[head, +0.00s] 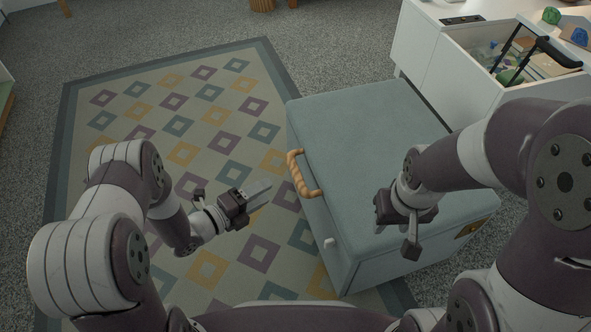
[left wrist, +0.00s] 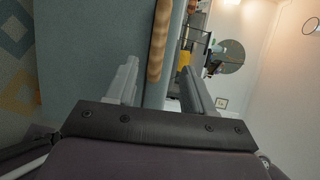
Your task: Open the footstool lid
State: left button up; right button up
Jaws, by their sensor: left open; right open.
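The footstool is a blue-grey padded box; its lid (head: 370,125) lies flat and looks shut. A tan, ribbed handle (head: 303,174) sits on the lid's left edge. My left gripper (head: 259,189) is open and empty, left of the handle and apart from it. In the left wrist view the handle (left wrist: 159,42) shows beyond and between the two open fingers (left wrist: 160,82). My right gripper (head: 392,212) is open over the near part of the lid; its fingertips are mostly hidden, and I cannot tell whether it touches the lid.
A white knob (head: 330,243) is on the footstool's left side, and a brass plate (head: 468,230) is near its right corner. A patterned rug (head: 150,65) lies to the left. A white cabinet (head: 425,45) with an open, filled drawer (head: 470,75) stands at the back right.

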aim_at(293, 177)
pick_arm(q)
jog(key=b+x, duration=0.2)
jog(key=x, duration=0.3)
jog(key=b+x, duration=0.3)
jog(key=x, duration=0.3)
jog(key=shift+a+f, duration=0.1)
jog(key=shift+f, duration=0.15)
pick_arm(e)
notch_tip(293, 177, down, 6)
jog(key=shift+f, duration=0.1)
pick_arm(q)
jog(key=shift+w+d+b, duration=0.4)
jog(key=shift+d, duration=0.05)
jog(key=shift+r, duration=0.1)
grip_shut()
